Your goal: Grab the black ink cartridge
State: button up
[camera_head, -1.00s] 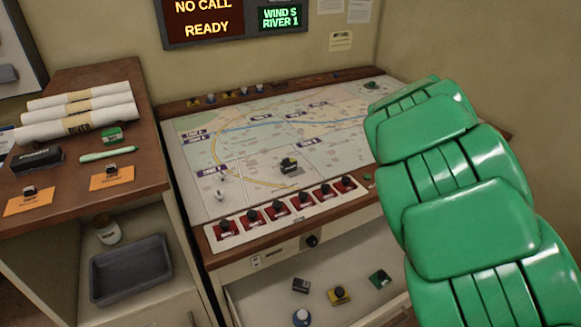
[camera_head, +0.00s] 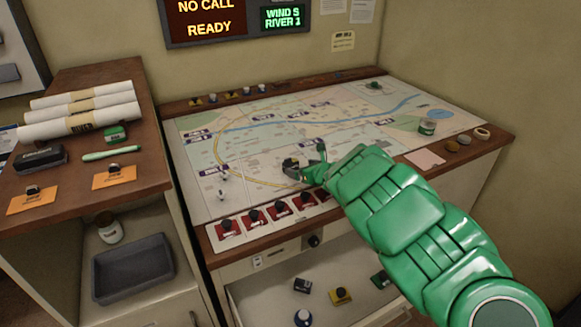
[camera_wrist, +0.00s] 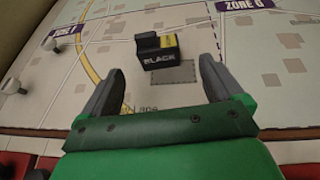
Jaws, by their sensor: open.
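The black ink cartridge (camera_wrist: 158,55) stands on the map surface in the wrist view, with "BLACK" on its front and a yellow label patch. In the head view the cartridge (camera_head: 291,165) shows just left of my gripper (camera_head: 306,164). In the wrist view my gripper (camera_wrist: 158,82) is open, with one finger on each side and the cartridge ahead, beyond the fingertips. Nothing is between the fingers but map and a grey printed rectangle. The fingers look apart from the cartridge.
A row of red switches (camera_head: 253,216) lines the console's front edge. Small white pegs (camera_head: 222,195) stand on the map at left. The open drawer (camera_head: 262,299) below holds several small items. The map's upper middle is clear.

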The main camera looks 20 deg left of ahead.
aim_at(292, 166)
jog(key=shift+x, duration=2.1)
jog(key=shift+w+a+f, duration=0.15)
jog(key=shift+w+a, duration=0.15)
jog(key=shift+a, duration=0.3)
jog(key=shift+w+a+f, duration=0.3)
jog(key=shift+a+f, duration=0.05)
jog(key=shift+a, duration=0.05)
jog(key=shift+w+a+f, duration=0.15)
jog(key=shift+w+a, duration=0.15)
jog(key=c, duration=1)
jog(key=shift+c, duration=0.2)
